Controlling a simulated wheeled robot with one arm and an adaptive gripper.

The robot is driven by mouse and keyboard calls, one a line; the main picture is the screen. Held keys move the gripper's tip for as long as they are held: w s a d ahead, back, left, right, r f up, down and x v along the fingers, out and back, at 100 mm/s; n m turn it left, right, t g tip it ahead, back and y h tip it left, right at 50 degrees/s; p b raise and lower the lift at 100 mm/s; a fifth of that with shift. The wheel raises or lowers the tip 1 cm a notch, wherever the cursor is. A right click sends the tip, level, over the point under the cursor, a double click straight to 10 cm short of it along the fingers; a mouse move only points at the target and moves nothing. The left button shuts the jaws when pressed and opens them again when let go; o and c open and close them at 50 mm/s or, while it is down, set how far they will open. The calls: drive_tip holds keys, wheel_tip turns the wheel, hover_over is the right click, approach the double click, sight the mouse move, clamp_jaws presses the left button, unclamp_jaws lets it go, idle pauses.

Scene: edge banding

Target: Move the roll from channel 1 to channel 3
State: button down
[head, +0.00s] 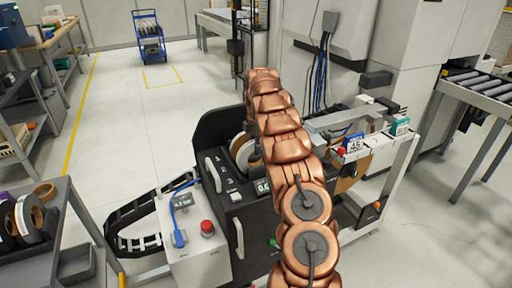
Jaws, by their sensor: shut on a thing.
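Which channel each roll is in cannot be told. My arm rises from the bottom and reaches over the magazine. My gripper is hidden behind the arm, so its fingers and anything between them cannot be seen.
A grey control box with a red stop button (207,228) and a black cable chain (130,220) are left of the magazine. A shelf with several rolls (30,218) stands at the left edge. A machine with number tags (353,143) is to the right. The floor (135,125) behind left is clear.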

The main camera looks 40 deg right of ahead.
drive_tip(key=shift+f, duration=0.25)
drive_tip(key=c, duration=1)
unclamp_jaws()
drive_tip(key=shift+o, duration=0.2)
